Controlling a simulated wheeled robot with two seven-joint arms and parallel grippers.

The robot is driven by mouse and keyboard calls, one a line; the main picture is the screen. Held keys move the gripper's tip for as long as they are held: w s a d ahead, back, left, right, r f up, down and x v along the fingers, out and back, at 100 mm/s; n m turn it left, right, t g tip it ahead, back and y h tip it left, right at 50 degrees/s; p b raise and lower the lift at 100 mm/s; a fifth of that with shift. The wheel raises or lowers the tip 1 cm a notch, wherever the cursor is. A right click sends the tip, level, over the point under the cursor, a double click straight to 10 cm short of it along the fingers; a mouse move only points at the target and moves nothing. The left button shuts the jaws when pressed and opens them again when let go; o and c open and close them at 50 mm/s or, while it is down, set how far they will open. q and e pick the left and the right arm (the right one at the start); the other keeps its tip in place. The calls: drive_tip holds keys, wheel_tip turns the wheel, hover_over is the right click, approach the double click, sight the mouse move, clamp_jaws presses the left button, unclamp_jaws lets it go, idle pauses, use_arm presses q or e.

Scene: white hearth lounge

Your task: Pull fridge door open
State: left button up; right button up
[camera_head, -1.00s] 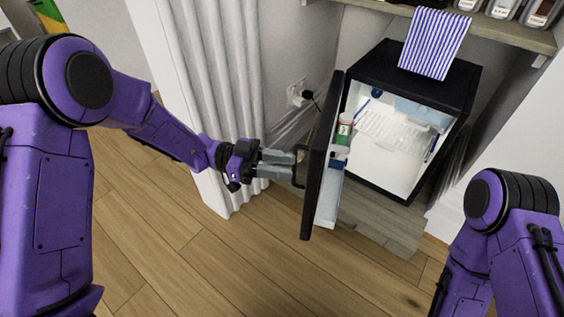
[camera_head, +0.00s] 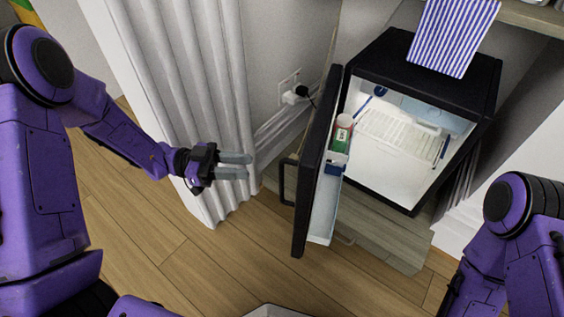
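The small black fridge (camera_head: 428,62) stands at the upper right with its lit white interior showing. Its door (camera_head: 312,165) is swung wide open toward the left, seen nearly edge-on. The door's dark handle (camera_head: 287,182) is on its left face. My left gripper (camera_head: 250,166) is to the left of the handle, apart from it, with its two grey fingers parted and nothing between them. A green and white can or bottle (camera_head: 341,135) sits in the door shelf. My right arm shows at the lower right, but its gripper is out of view.
A white curtain (camera_head: 190,90) hangs behind my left gripper. A plug sits in a wall socket (camera_head: 290,88) behind the door. The wooden floor in front is mostly clear.

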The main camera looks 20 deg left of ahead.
sight(281, 169)
use_arm(q)
drive_tip(key=b+x, duration=0.2)
drive_tip(key=x, duration=0.7)
drive_tip(key=shift+d, duration=0.4)
use_arm(e)
wheel_tip(281, 169, down, 2)
drive_tip(key=shift+s+f, duration=0.15)
use_arm(q)
drive_tip(key=shift+w, duration=0.15)
